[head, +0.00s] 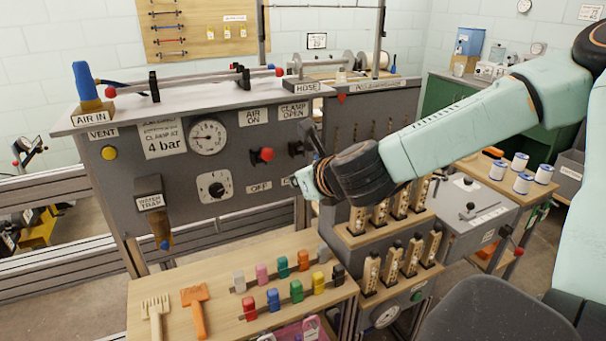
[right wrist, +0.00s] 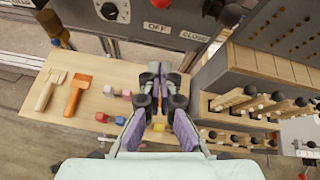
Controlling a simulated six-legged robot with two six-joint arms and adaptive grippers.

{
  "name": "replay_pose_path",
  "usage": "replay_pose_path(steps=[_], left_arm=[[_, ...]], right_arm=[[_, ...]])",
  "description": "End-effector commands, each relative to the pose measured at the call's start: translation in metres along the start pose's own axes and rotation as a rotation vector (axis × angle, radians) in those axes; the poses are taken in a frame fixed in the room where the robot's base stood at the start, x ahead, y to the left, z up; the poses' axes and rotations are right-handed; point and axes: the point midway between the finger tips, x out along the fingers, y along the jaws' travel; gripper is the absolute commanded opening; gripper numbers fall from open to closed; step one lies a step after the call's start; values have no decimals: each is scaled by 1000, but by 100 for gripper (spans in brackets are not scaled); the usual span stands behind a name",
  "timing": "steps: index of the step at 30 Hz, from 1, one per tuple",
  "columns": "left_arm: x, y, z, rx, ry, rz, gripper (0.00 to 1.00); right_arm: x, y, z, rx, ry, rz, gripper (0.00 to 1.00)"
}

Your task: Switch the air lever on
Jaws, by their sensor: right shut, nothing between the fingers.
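The air lever (head: 266,155) is on the grey panel, with a red knob on a dark mount, between the AIR ON label (head: 253,117) above and the OFF label (head: 258,187) below. The knob sticks out toward me. Its red knob (right wrist: 160,3) is cut by the top edge in the right wrist view. My right gripper (head: 297,181) is in front of the panel, to the right of and lower than the red knob, apart from it. In the right wrist view its fingers (right wrist: 161,72) are together and empty. My left gripper is not in view.
A black-knobbed clamp lever (right wrist: 230,15) is right of the air lever, under the CLAMP OPEN label (head: 295,110). A pressure gauge (head: 208,137) and dial (head: 216,187) are to the left. Wooden-handled tools stand at right.

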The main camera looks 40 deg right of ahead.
Motion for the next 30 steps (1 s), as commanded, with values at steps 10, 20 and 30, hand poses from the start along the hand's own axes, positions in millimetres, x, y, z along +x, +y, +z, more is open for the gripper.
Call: replay_pose_path(steps=[10,20,30], left_arm=[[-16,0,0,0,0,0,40],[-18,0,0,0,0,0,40],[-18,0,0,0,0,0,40]], right_arm=[[-19,2,0,4,0,3,0],[-22,2,-2,-1,1,2,0],[-22,2,-2,-1,1,1,0]])
